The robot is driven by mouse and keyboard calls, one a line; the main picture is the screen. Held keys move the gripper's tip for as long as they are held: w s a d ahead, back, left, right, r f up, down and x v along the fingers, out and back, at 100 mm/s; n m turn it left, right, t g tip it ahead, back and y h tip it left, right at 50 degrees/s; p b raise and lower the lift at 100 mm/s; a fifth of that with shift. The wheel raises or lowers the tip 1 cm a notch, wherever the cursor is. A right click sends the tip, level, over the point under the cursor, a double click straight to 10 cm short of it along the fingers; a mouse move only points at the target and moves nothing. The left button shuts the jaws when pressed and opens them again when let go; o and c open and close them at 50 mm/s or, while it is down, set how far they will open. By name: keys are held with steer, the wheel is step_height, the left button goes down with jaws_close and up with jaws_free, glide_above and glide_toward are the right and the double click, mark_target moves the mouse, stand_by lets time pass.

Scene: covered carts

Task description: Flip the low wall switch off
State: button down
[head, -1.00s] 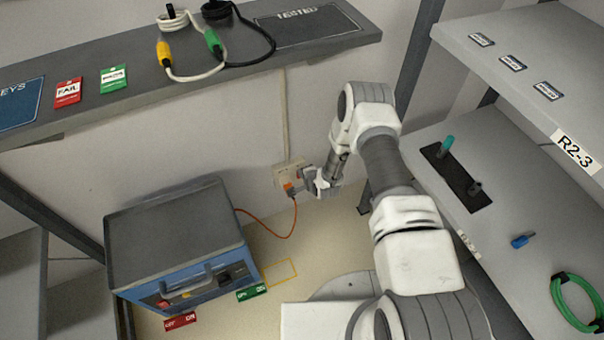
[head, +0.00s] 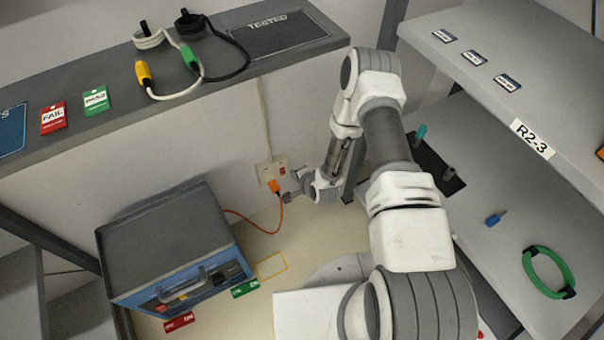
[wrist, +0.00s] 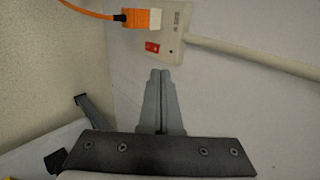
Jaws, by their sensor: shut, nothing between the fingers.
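The low wall outlet plate (head: 272,170) is cream, with an orange plug (head: 274,186) in it and a small red switch (head: 283,171). In the wrist view the plate (wrist: 178,40) is at top centre, with the orange plug (wrist: 138,18) at its left and the red switch (wrist: 152,47) near its edge. My gripper (head: 286,198) is low by the wall, just below the plate. In the wrist view my gripper (wrist: 160,72) has its fingers together and empty, pointing toward the red switch with a small gap in the picture. I cannot tell the switch's position.
An orange cord (head: 281,218) runs from the plug to a blue and grey boxed unit (head: 170,235) on the floor. A shelf (head: 215,75) with cables hangs above. A grey shelf rack (head: 480,150) stands close on the right.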

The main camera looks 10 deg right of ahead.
steer(key=p+v, duration=0.1)
steer(key=v, duration=0.5)
steer(key=shift+s+r, duration=0.2)
steer(key=shift+s, duration=0.05)
steer(key=shift+s+d, duration=0.1)
